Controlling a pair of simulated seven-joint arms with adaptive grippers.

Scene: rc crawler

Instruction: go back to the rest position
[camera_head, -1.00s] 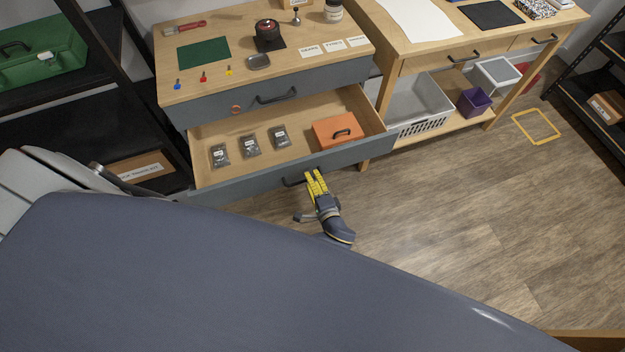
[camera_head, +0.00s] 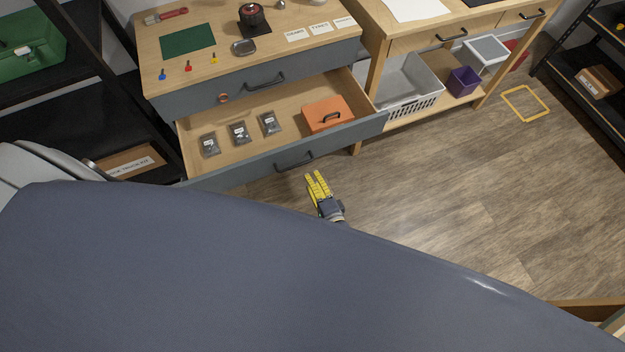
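My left gripper (camera_head: 317,184) has yellow fingers and hangs over the wood floor, just in front of the pulled-out lower drawer (camera_head: 240,178). A small gap shows between its fingertips; it looks open and empty. It is apart from the dark drawer handle (camera_head: 294,161), which lies a little above and left of it in the picture. My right gripper is not in view. A large blue-grey surface across the bottom hides much of the view, including most of the arm behind the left gripper.
The open drawer holds several small grey packets (camera_head: 239,133) and an orange box (camera_head: 327,114). The upper drawer (camera_head: 240,88) is shut. A workbench with a white basket (camera_head: 410,88) and purple bin (camera_head: 463,80) stands right. The floor (camera_head: 440,185) at right is clear around a yellow frame (camera_head: 525,103).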

